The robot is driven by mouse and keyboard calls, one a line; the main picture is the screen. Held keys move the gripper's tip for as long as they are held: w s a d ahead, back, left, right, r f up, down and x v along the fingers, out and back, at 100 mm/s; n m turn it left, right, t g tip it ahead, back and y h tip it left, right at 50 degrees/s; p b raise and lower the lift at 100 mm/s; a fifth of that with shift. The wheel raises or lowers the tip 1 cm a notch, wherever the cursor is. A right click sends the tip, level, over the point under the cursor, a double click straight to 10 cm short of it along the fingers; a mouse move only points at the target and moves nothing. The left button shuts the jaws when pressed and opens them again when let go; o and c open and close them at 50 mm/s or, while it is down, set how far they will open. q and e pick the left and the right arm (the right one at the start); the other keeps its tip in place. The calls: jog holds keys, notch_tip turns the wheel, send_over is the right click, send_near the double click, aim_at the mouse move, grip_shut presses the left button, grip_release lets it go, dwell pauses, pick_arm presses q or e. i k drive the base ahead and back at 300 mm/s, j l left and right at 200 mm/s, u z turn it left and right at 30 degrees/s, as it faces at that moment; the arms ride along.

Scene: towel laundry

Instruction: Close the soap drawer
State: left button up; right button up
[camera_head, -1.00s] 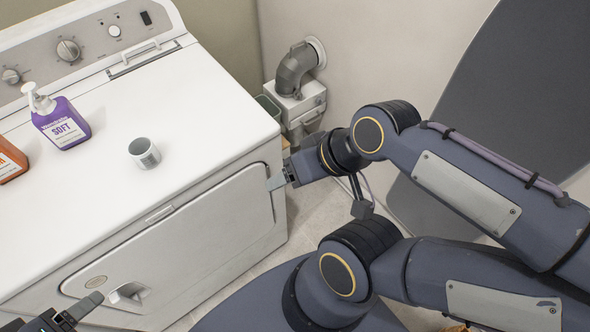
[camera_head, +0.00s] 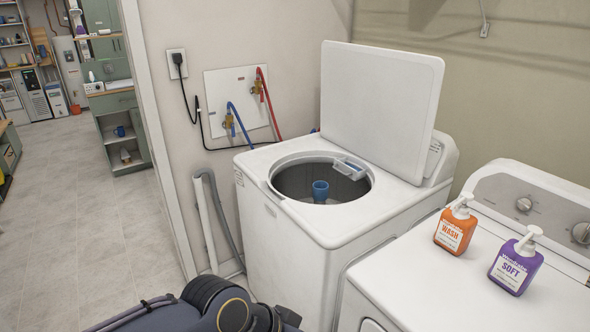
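The top-loading washer (camera_head: 300,240) stands in the middle with its lid (camera_head: 380,100) raised. A small pale grey soap drawer (camera_head: 350,168) shows at the back right rim of its round opening and juts out over the tub. A blue agitator (camera_head: 321,190) stands inside the tub. My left arm reaches in along the bottom edge, in front of the washer and well below the drawer. Its gripper fingers are cut off by the frame. My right gripper is out of view.
A white dryer (camera_head: 440,290) stands close at the right, with an orange WASH bottle (camera_head: 455,232) and a purple SOFT bottle (camera_head: 515,265) on top. Hoses and a wall box (camera_head: 238,100) are behind left. Open floor (camera_head: 90,220) lies at the left.

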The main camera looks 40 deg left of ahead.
aim_at(340, 165)
jog(key=u, duration=1.05)
jog(key=z, duration=0.55)
jog(key=i+j+z, duration=0.15)
jog(key=z, duration=0.2)
jog(key=i+j+z, duration=0.1)
jog(key=j+z, duration=0.6)
jog(key=i+j, duration=0.1)
jog(key=j, duration=0.3)
jog(key=i+j+z, duration=0.1)
jog(key=j, duration=0.75)
jog(key=i+z, duration=0.05)
